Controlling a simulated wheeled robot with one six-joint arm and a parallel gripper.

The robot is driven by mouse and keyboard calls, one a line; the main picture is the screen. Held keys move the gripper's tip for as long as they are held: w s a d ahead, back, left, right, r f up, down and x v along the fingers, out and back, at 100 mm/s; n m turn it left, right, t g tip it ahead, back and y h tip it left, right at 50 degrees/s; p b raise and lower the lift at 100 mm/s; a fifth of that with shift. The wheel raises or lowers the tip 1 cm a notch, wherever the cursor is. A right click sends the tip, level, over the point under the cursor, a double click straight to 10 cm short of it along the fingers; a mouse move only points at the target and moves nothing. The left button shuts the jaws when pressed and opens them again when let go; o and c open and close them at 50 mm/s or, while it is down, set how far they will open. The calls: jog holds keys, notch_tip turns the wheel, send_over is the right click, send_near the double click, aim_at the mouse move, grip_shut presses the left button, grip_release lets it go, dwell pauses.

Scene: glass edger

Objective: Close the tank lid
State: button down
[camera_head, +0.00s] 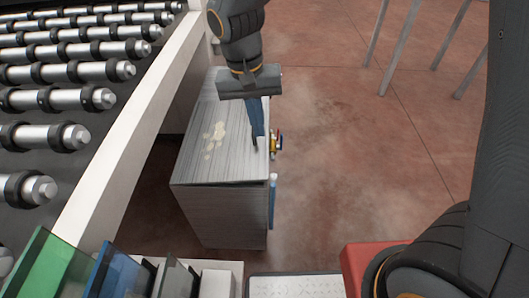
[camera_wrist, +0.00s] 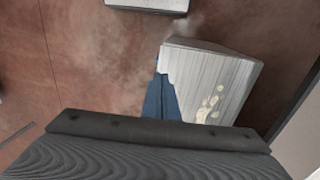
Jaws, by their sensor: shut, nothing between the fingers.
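The tank (camera_head: 225,218) is a grey box on the floor beside the roller conveyor. Its flat striped lid (camera_head: 195,165) lies over the top, with a thin dark line under its front edge; I cannot tell whether it is fully seated. The lid has pale yellowish stains and also shows in the wrist view (camera_wrist: 232,75). My gripper (camera_head: 255,148) points down with its blue fingers shut and empty, over the lid's right edge. Its fingers also show in the wrist view (camera_wrist: 160,85), in front of the lid's edge. I cannot tell whether the tips touch the lid.
A roller conveyor (camera_head: 75,70) with a pale side rail (camera_head: 120,145) runs along the left. A small valve with yellow and red parts (camera_head: 276,145) and a blue upright strip (camera_head: 273,200) are on the tank's right side. Green glass (camera_head: 50,268) stands front left.

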aim_at(268, 169)
jog(key=f, duration=0.4)
jog(key=d+f, duration=0.1)
jog(key=f, duration=0.4)
jog(key=d+f, duration=0.1)
jog(key=f, duration=0.3)
jog(key=shift+f, duration=0.25)
